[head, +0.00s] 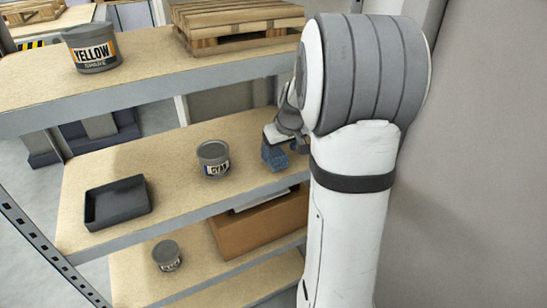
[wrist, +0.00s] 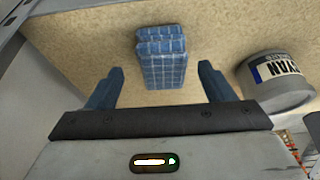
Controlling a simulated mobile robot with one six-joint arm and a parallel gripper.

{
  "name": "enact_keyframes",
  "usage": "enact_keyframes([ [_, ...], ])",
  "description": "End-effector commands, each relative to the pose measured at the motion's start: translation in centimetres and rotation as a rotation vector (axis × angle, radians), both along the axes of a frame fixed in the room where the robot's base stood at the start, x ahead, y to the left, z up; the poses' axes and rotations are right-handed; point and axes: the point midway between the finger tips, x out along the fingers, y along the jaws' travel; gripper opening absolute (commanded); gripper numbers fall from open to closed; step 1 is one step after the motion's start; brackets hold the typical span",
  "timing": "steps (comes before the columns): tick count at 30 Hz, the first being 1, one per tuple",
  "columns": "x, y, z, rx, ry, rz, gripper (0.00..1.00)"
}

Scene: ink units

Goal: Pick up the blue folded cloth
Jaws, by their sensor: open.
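The blue folded cloth (wrist: 162,60) has a pale checked pattern and lies on the middle shelf. In the wrist view it sits ahead of my gripper (wrist: 160,88), centred between the two blue fingers. The fingers are apart and do not touch it; its near end reaches about level with the fingertips. In the head view the cloth (head: 274,157) shows just below my gripper (head: 285,140), partly hidden by it. My arm covers the right end of the shelf there.
A CYAN can (head: 213,159) stands left of the cloth in the head view; in the wrist view it is at right (wrist: 275,82). A black tray (head: 117,203) is at the shelf's left. A YELLOW can (head: 92,48) and a pallet (head: 235,25) are on the shelf above.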

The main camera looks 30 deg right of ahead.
Motion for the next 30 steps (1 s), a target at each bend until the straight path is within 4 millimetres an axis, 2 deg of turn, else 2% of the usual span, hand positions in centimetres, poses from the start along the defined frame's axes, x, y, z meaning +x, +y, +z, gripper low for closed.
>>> enact_keyframes([
  [7,1.4,0.3,-3.3,0.002,0.002,-0.001,0.75],
  [17,1.7,0.3,-3.8,0.001,0.000,-0.002,0.75],
  [30,1.6,0.3,-3.8,0.000,0.000,-0.003,0.39],
])
